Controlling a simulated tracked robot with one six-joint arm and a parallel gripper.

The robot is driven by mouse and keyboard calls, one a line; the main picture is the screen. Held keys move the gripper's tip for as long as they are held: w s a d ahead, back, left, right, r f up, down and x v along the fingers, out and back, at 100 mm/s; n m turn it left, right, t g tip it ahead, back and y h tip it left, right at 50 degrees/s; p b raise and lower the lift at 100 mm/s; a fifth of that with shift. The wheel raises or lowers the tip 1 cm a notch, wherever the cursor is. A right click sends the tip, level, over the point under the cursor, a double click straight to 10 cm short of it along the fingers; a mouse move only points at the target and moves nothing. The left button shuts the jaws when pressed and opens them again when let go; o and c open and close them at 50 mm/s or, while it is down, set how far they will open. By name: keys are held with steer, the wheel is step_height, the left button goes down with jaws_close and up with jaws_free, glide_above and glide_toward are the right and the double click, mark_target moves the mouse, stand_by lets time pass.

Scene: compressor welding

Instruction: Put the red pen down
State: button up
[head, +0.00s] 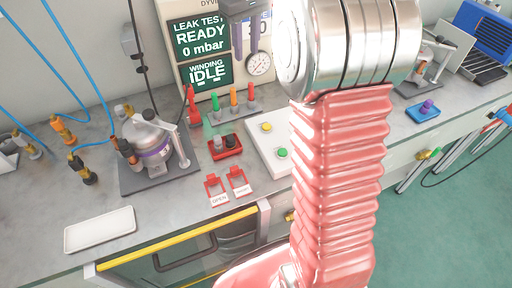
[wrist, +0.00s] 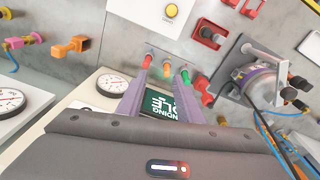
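The red pen (head: 250,93) stands upright at the right end of a small pen stand (head: 232,116) on the bench, beside an orange pen (head: 233,97) and a green pen (head: 215,101). In the wrist view the red pen (wrist: 147,62) is just beyond my left-hand fingertip, with the orange pen (wrist: 166,69) and green pen (wrist: 186,76) to its right. My gripper (head: 247,52) hangs above the stand, in front of the display panel. Its two purple fingers are apart with nothing between them, as the wrist view (wrist: 162,84) also shows.
A red bottle-like object (head: 193,106) stands left of the pen stand. A compressor (head: 150,140) on a plate is further left. A white button box (head: 272,142), red tray (head: 225,147) and red tags (head: 216,190) lie in front. An empty white tray (head: 100,229) is at front left.

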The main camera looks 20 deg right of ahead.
steer(key=s+a+f+m+t, duration=0.1)
steer(key=s+a+f, duration=0.1)
steer(key=s, duration=0.8)
steer(key=s+a+f+m+t, duration=0.1)
steer(key=s+a, duration=0.3)
steer(key=s, duration=0.6)
steer(key=s+a+f+t, duration=0.2)
steer(key=s+a+f, duration=0.1)
steer(key=s, duration=0.7)
steer(key=shift+a+m+t, duration=0.3)
steer(key=shift+a+m, duration=0.1)
steer(key=shift+a, duration=0.2)
steer(key=shift+d, duration=0.1)
